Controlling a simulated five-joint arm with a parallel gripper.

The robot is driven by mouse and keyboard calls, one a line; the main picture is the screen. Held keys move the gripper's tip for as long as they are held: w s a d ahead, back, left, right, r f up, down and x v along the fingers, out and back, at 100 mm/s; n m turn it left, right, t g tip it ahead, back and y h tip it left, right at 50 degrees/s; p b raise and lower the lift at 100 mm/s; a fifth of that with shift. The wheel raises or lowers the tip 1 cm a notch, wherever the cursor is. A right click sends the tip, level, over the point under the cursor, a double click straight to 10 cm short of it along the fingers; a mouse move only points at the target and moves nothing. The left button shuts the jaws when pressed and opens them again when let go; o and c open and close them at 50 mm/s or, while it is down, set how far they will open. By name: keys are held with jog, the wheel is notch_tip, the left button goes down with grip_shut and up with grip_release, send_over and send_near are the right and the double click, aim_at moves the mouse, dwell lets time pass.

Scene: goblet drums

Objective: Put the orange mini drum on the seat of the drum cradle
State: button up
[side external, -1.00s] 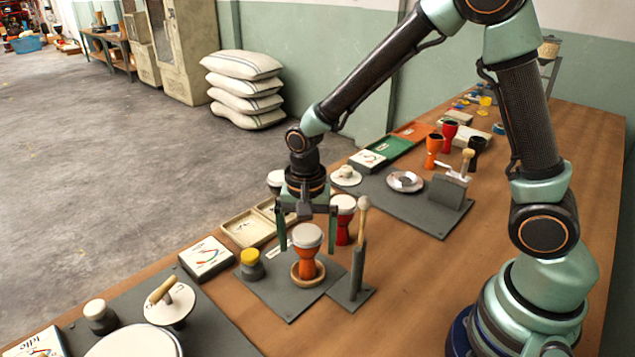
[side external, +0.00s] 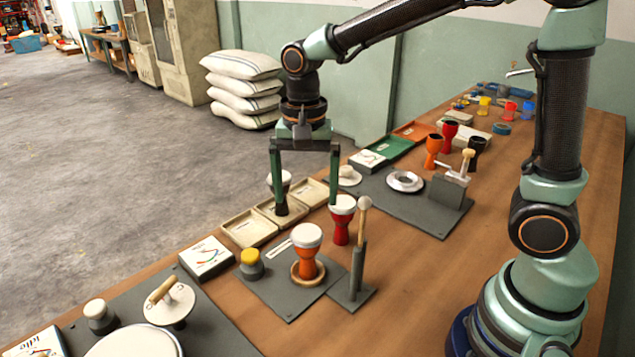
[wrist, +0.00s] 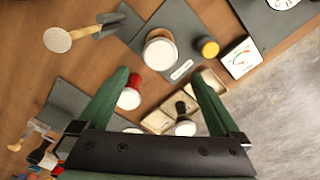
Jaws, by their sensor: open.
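The orange mini drum (side external: 306,262) with a white head stands upright in the round wooden seat of the drum cradle (side external: 293,280) on a grey mat. It also shows from above in the wrist view (wrist: 160,52), where its head hides most of the seat. My gripper (side external: 307,207) is open and empty, raised above and apart from the drum. In the wrist view its two green fingers (wrist: 160,75) are spread wide with nothing between them.
A red drum (side external: 342,226) stands close behind the cradle. A mallet on a grey stand (side external: 357,268) rises to its right. A yellow-topped pot (side external: 250,265) is on the left. Pale trays (side external: 248,229) lie behind, with a black drum (side external: 281,198).

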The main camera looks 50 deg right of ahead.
jog(key=s+d+r+n+t, duration=0.5)
jog(key=s+d+n, duration=0.3)
jog(key=n, duration=0.2)
jog(key=shift+r+t, duration=0.3)
jog(key=shift+r, duration=0.25)
